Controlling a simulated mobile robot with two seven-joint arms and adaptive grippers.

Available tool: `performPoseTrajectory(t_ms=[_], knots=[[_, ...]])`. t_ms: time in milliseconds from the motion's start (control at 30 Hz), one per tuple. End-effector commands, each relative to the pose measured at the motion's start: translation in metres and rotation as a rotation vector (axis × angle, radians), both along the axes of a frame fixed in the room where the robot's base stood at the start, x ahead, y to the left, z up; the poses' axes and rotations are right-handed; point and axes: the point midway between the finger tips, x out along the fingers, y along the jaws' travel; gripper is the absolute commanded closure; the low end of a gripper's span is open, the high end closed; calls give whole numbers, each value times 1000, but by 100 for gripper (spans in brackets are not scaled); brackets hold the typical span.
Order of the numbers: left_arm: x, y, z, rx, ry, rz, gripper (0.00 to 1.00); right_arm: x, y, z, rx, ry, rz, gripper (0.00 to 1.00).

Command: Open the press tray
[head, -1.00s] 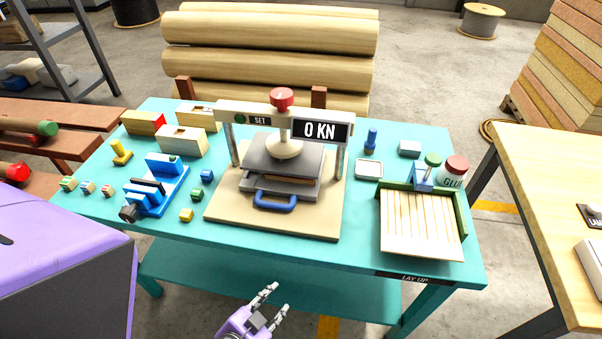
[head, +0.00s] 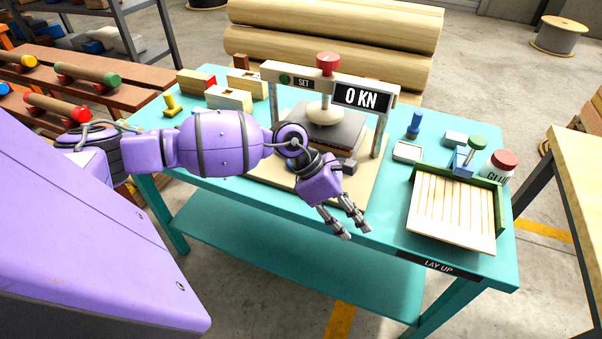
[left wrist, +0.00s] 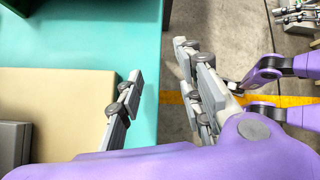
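The press (head: 325,115) stands on a beige board (head: 368,190) on the teal table, with a red knob on top and a display reading 0 KN. Its upper dark plate (head: 345,130) shows, but the press tray and its blue handle are hidden behind my left arm. My left gripper (head: 356,233) is open and empty over the table's front edge, in front of the board. In the left wrist view its fingers (left wrist: 160,85) are apart, with the beige board (left wrist: 65,110) to their left and floor to their right. My right gripper does not show in the head view.
A slatted wooden lay-up tray (head: 452,212) with a green edge is at the table's right, beside a glue jar (head: 500,165). Wooden blocks (head: 229,97) stand at back left. Floor lies open before the table.

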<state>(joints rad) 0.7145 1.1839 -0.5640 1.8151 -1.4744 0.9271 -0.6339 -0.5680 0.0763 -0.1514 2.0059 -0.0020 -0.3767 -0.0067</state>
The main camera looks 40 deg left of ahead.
Motion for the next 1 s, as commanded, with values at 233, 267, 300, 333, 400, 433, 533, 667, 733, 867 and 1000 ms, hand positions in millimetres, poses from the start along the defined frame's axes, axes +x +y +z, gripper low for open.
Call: performPoseTrajectory(t_ms=[233, 267, 300, 333, 400, 433, 533, 667, 733, 867, 1000], knots=[[57, 166, 53, 615, -113, -178, 66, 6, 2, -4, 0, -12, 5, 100], [59, 179, 59, 657, -113, -183, 66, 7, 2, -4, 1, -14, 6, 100], [61, 192, 67, 701, -111, -187, 66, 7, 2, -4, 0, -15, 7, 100], [62, 199, 71, 726, -110, -189, 66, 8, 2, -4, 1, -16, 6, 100], [64, 210, 76, 760, -106, -191, 66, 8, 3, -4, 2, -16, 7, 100], [65, 212, 75, 766, -106, -192, 66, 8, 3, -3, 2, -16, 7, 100], [66, 213, 66, 769, -104, -193, 66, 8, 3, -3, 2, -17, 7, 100], [70, 213, 45, 766, -104, -193, 66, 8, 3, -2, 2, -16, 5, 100], [72, 214, 34, 766, -103, -192, 66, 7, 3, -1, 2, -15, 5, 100], [76, 214, 16, 764, -104, -191, 66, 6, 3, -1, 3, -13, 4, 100], [78, 215, 5, 765, -106, -191, 66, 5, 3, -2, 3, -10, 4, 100]])
